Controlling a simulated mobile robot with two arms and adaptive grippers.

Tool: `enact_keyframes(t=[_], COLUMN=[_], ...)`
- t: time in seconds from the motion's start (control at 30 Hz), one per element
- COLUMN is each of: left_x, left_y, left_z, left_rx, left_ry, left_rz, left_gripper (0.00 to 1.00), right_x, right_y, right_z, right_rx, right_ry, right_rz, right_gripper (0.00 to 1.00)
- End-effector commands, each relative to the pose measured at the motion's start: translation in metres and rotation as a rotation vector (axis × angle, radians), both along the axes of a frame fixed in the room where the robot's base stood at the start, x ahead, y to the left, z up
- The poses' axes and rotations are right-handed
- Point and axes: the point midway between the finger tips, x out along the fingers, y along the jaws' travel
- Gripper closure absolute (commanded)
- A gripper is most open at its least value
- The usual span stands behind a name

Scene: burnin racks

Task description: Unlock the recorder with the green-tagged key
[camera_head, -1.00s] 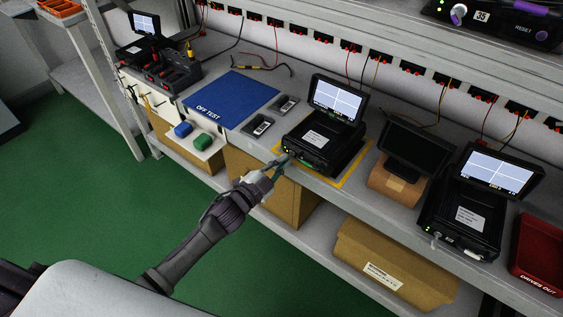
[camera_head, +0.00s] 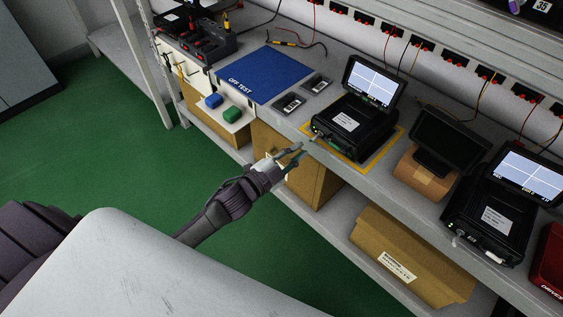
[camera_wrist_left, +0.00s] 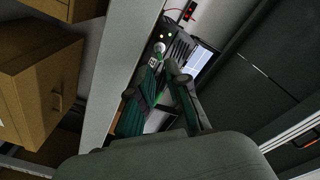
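The black recorder (camera_head: 349,127) with a lit screen stands on the shelf inside a yellow outline. A small silver piece (camera_head: 314,138), seemingly the key, sticks out of the left part of its front. A green patch shows beside it on the front; I cannot tell whether it is the tag. My left gripper (camera_head: 295,155) is open and apart from the recorder, just off the shelf edge. In the left wrist view its two fingers (camera_wrist_left: 157,84) are spread, with the silver round piece (camera_wrist_left: 158,47) beyond them at the recorder front. My right gripper is not in view.
A second recorder (camera_head: 490,216) stands at the right, with a dark screen on a cardboard block (camera_head: 425,182) between. A cardboard box (camera_head: 405,262) is on the lower shelf. The green floor is clear.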

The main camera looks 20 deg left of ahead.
Motion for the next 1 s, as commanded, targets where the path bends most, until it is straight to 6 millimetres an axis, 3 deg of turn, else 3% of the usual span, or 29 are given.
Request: enact_keyframes(t=[0.2, 0.4, 1.0], left_x=[-0.043, -0.062, -0.064], left_y=[0.017, 0.024, 0.026], left_z=[-0.001, 0.000, -0.001], left_rx=[0.000, -0.001, -0.002], left_ry=[0.002, 0.000, 0.004], left_rz=[-0.001, -0.001, 0.001], left_gripper=[0.84, 0.84, 0.84], right_x=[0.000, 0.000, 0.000], right_y=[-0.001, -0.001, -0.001], right_z=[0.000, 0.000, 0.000], right_rx=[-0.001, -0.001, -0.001], right_ry=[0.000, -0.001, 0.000], right_rz=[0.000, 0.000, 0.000], right_gripper=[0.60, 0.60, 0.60])
